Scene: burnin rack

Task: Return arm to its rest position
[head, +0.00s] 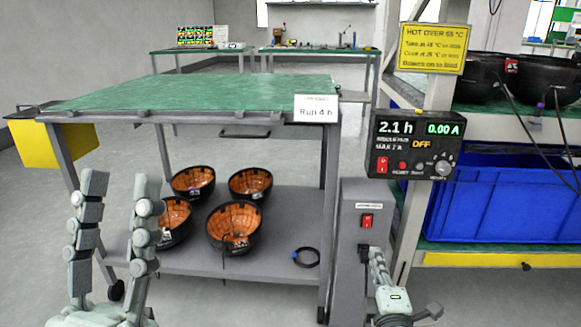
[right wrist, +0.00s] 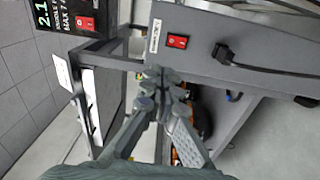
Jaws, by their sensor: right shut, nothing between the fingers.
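My right gripper (head: 377,262) is in front of the grey power box (head: 350,205), low and to the right of its red switch (head: 367,221). In the right wrist view its fingers (right wrist: 160,85) meet at the tips with nothing between them. They look apart from the red switch (right wrist: 178,41) and from the black plug (right wrist: 222,52), though depth is hard to judge. My left gripper (head: 118,190) is at the lower left of the head view, in front of the green-topped cart. Its fingers point up, stand apart and hold nothing.
The cart (head: 200,92) has several black bowls with orange insides on its lower shelf, and a coiled cable (head: 306,258). A meter panel (head: 415,145) reads 2.1 h, 0.00 A and OFF. A blue crate (head: 490,205) stands on the rack at right.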

